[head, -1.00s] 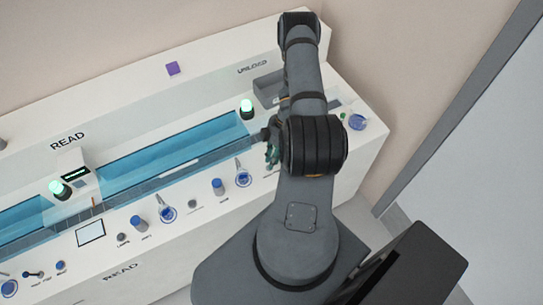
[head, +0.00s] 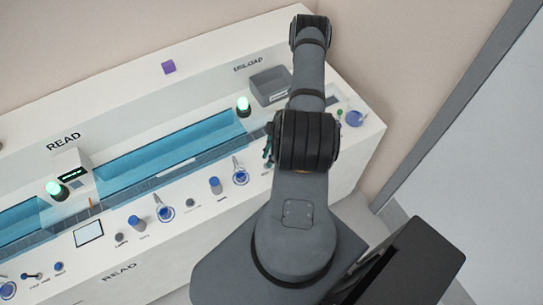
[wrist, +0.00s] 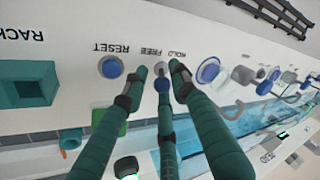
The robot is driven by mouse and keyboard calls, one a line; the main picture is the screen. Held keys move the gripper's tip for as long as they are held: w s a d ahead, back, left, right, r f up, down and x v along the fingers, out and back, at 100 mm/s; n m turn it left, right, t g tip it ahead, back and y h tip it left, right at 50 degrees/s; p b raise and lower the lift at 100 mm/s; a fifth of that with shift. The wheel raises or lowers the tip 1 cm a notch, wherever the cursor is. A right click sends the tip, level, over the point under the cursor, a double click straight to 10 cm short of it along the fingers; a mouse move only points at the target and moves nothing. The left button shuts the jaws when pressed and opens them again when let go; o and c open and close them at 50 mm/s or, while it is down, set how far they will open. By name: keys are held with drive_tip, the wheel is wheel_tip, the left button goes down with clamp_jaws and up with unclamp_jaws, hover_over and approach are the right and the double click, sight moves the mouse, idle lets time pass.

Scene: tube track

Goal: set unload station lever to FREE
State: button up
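Whether any finger touches the lever, I cannot tell. In the head view my arm hides the lever and most of the gripper.
A blue RESET button (wrist: 110,67) and a green square rack holder (wrist: 28,84) are left of the fingers in the wrist view. A blue round control (wrist: 208,71) is to the right.

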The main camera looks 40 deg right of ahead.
drive_tip(key=shift+o, duration=0.6)
drive_tip(key=v, duration=1.2)
drive_tip(key=shift+a, duration=0.1)
drive_tip(key=x, duration=1.2)
drive_tip(key=shift+s, duration=0.1)
drive_tip(key=shift+w, duration=0.25)
